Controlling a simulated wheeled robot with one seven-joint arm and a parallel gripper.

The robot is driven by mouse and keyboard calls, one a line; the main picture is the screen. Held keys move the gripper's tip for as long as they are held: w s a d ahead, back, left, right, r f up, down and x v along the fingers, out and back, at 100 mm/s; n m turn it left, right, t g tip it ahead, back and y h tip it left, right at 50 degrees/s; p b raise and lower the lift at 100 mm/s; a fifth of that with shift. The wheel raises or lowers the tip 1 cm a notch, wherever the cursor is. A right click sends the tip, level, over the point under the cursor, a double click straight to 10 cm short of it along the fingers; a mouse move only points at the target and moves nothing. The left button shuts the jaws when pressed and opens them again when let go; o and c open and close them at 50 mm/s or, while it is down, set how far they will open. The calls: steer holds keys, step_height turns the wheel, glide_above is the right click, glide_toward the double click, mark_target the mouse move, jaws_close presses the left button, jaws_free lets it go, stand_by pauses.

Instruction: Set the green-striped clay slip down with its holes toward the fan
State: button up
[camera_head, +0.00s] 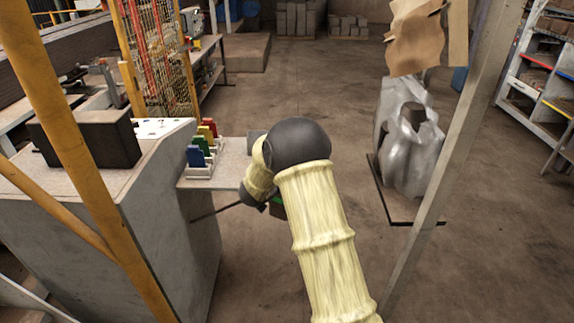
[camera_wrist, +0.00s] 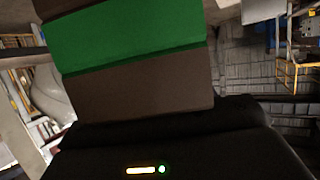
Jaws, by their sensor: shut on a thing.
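The green-striped clay slip (camera_wrist: 135,85) is a brown block with a wide green band across it, filling the upper left of the wrist view. My gripper (camera_wrist: 150,112) is shut on it; its dark body fills the bottom of that view. In the head view, only a green sliver of the slip (camera_head: 278,205) shows beside my wrist, in the air past the edge of the grey ledge. My arm hides most of the slip and gripper there. No holes show on the visible face. I cannot make out a fan in either view.
A dark block (camera_head: 90,138) stands on the concrete counter (camera_head: 150,175) at left. A grey ledge (camera_head: 228,172) beside it holds a rack with blue, green, yellow and red pieces (camera_head: 203,145). A yellow post crosses at left, a grey post at right. A silvery wrapped object (camera_head: 408,140) stands at right.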

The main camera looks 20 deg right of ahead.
steer(key=f+n, duration=0.1)
steer(key=f, duration=0.1)
steer(key=f+t+y, duration=0.1)
steer(key=f, duration=0.2)
steer(key=s+f+n+y, duration=0.1)
steer(key=f, duration=0.2)
steer(key=shift+a+f+n+t, duration=0.2)
steer(key=shift+n+t, duration=0.1)
steer(key=shift+t, duration=0.1)
steer(key=s+a+f+n+t+y, duration=0.1)
steer(key=s+a+f+n+y, duration=0.2)
steer(key=f, duration=0.6)
steer(key=s+a+f+n+t+y, duration=0.1)
steer(key=s+a+f+n+y, duration=0.2)
steer(key=s+f, duration=0.5)
steer(key=shift+a+f+n+y, duration=0.3)
steer(key=shift+a+f+y, duration=0.4)
steer(key=shift+a, duration=0.2)
steer(key=shift+s, duration=0.1)
